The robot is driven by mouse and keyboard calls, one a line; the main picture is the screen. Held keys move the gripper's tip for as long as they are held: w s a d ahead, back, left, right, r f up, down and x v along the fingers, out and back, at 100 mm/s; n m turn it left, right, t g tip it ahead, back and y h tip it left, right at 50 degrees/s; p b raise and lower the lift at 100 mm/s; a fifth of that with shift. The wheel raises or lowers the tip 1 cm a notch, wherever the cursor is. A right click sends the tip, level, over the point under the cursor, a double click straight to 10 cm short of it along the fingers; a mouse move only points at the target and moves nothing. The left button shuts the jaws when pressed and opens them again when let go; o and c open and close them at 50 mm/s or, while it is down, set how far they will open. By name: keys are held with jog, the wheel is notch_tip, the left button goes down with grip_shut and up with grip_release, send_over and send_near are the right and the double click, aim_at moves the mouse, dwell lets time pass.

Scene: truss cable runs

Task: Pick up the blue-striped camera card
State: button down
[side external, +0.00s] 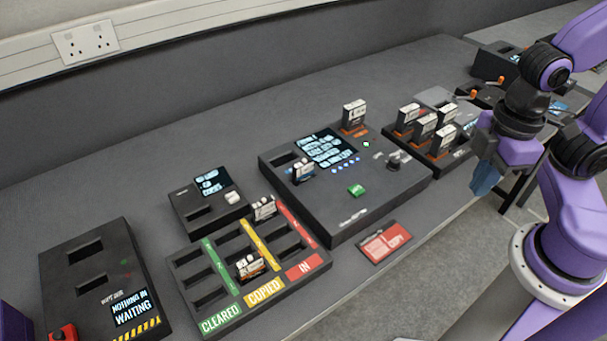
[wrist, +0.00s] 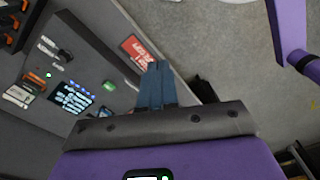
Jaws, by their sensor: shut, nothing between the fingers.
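A small upright card with what looks like a blue stripe (side external: 303,171) stands in a slot of the large black console, left of its lit screen; its label is too small to read. My gripper (side external: 484,184) is at the right, beyond the table's front edge and well apart from that card. Its blue fingers are shut together and empty; they also show in the wrist view (wrist: 157,78), over the table edge and floor.
Several orange-marked cards (side external: 424,127) stand in a black rack right of the console (side external: 350,215). A sorting tray (side external: 185,262) marked CLEARED, COPIED and IN holds two cards. A WAITING box (side external: 75,260) stands left. A red COPY sign (side external: 386,243) lies near the front edge.

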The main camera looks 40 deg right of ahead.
jog(key=c, duration=1)
grip_release()
jog(key=m, duration=3)
send_over(304, 160)
jog(key=shift+m, duration=0.3)
notch_tip(304, 160, down, 13)
jog(key=shift+r, duration=0.2)
jog(key=shift+a+f, duration=0.1)
jog(key=shift+f, duration=2.6)
